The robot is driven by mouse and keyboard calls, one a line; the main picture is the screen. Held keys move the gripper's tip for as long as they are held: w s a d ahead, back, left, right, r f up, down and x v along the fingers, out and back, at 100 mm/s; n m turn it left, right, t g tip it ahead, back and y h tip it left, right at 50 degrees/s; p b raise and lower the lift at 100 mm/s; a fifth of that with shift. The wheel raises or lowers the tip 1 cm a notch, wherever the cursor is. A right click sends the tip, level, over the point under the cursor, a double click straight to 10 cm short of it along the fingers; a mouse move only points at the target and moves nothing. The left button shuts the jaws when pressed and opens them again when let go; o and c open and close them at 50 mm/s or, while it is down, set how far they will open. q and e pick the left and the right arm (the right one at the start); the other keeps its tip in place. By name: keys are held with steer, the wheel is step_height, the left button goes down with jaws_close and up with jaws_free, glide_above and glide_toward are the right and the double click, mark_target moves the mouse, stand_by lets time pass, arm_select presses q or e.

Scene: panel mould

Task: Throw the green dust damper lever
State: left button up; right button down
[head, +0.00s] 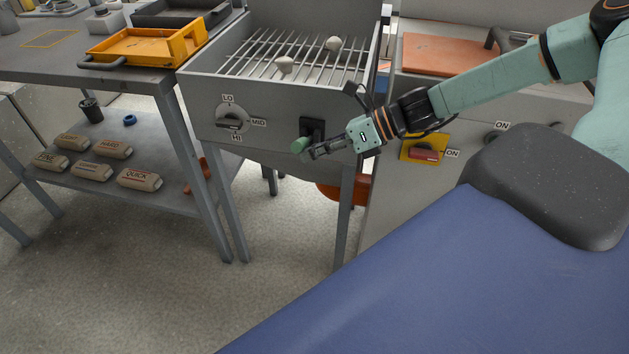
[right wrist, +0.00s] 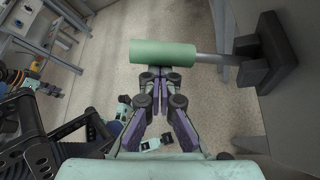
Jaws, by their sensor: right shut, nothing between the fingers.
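The damper lever has a green cylindrical grip (head: 300,145) and a black mount (head: 312,127) on the front of the grey grated box. In the right wrist view the green grip (right wrist: 163,52) lies across the top centre, on a grey rod that runs right to the black mount (right wrist: 265,50). My right gripper (head: 318,152) is shut and empty, beside the grip. In the right wrist view its fingertips (right wrist: 162,88) come up to the near edge of the green grip. I cannot tell whether they touch it. My left gripper is not in view.
A rotary knob (head: 231,119) marked LO, MID and HI sits left of the lever. A red switch on a yellow plate (head: 424,150) is right of it. Two pale lumps lie on the grate (head: 270,58). A table with a yellow tray (head: 150,47) stands left.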

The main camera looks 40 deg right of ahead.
step_height(320, 180, down, 4)
steer(key=s+a+b, duration=0.1)
steer(key=s+b, duration=0.1)
steer(key=p+v, duration=1)
steer(key=p, duration=0.1)
steer(key=shift+w+d, duration=0.15)
steer(key=shift+d, duration=0.1)
steer(key=shift+r, duration=0.1)
stand_by(0.6)
